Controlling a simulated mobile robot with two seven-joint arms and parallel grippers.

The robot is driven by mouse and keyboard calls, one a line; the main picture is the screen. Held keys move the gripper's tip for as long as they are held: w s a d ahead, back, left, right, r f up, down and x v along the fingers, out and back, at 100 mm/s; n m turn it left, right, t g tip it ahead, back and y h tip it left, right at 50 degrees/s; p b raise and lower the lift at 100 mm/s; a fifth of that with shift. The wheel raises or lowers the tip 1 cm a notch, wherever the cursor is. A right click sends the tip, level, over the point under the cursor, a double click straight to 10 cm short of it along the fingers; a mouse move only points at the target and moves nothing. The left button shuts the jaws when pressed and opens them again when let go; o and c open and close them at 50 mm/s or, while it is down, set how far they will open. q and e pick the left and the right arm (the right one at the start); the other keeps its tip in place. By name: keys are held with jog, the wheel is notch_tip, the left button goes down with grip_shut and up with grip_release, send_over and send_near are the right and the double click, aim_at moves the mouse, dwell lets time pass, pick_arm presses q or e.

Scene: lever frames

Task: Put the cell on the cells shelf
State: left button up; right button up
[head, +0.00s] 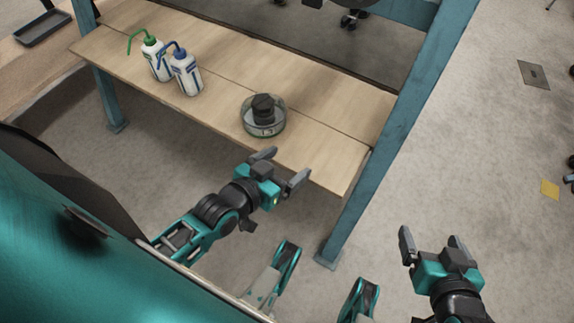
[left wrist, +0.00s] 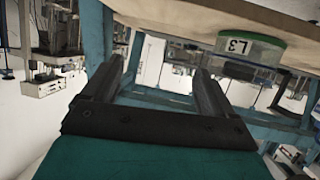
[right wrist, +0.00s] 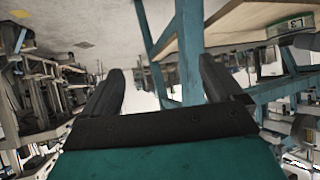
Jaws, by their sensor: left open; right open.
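A low round clear container with a black cap (head: 264,104), which looks like the cell, sits on the wooden shelf board (head: 318,105), near its front edge. Its labelled side and green rim show in the left wrist view (left wrist: 232,46), and it also shows small in the right wrist view (right wrist: 291,26). My left gripper (head: 281,167) is open and empty, just in front of the shelf edge and apart from the container. My right gripper (head: 430,237) is open and empty, off to the right of the shelf over the floor. No sign reading "cells" is visible.
A green-topped wash bottle (head: 156,62) and a blue-topped wash bottle (head: 186,76) stand on the shelf's left part. A teal post (head: 376,160) rises at the shelf's right end. The board right of the container is clear. A dark tray (head: 42,28) lies at upper left.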

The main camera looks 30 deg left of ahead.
pick_arm(q)
jog(key=s+d+r+g, duration=0.2)
jog(key=s+d, duration=0.1)
jog(key=shift+d+m+g, duration=0.1)
jog(key=shift+m+g, duration=0.2)
jog(key=shift+m, duration=0.1)
jog(key=s+a+r+p, duration=0.2)
jog(key=a+r+p, duration=0.1)
jog(key=r+p, duration=0.9)
jog(key=shift+a+r+y+p, duration=0.25)
jog(key=shift+y+p, duration=0.15)
jog(key=shift+p, duration=2.5)
pick_arm(e)
jog(key=s+d+r+h, duration=0.1)
jog(key=d+r, duration=0.2)
jog(key=r, duration=0.9)
jog(key=shift+s+d+r, duration=0.15)
jog(key=shift+s+r, duration=0.2)
